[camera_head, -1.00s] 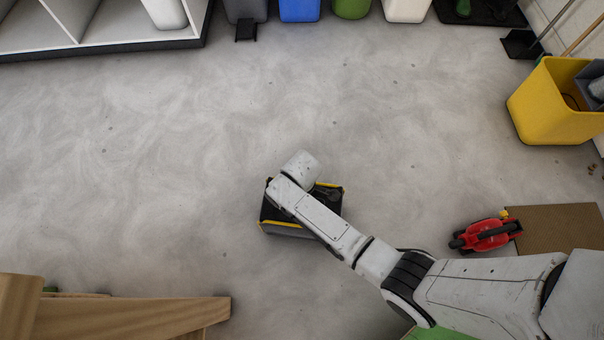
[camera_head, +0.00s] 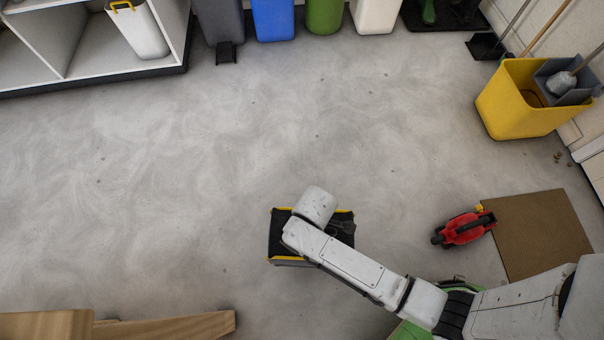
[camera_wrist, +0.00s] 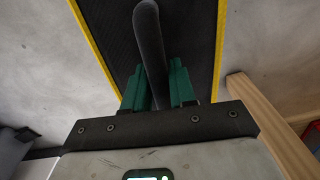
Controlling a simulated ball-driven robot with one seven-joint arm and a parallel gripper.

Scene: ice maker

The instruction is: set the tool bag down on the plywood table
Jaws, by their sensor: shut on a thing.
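The black tool bag with yellow edges (camera_head: 281,234) hangs below my wrist in the head view, partly covered by my arm. In the wrist view the bag (camera_wrist: 199,35) fills the upper middle. My gripper (camera_wrist: 158,88) has green fingers shut on the bag's dark upright handle (camera_wrist: 149,35). In the head view the fingers are hidden under my wrist. Pale wooden parts (camera_head: 165,328), which look like the plywood table, show at the bottom left, cut off by the frame. A wooden beam (camera_wrist: 262,115) shows at the right of the wrist view, apart from the bag.
Grey floor is clear around the bag. A red machine (camera_head: 466,228) stands by a brown mat (camera_head: 540,235) on the right. A yellow bucket (camera_head: 515,105) is at the upper right. Several bins and a white shelf (camera_head: 120,68) line the far side.

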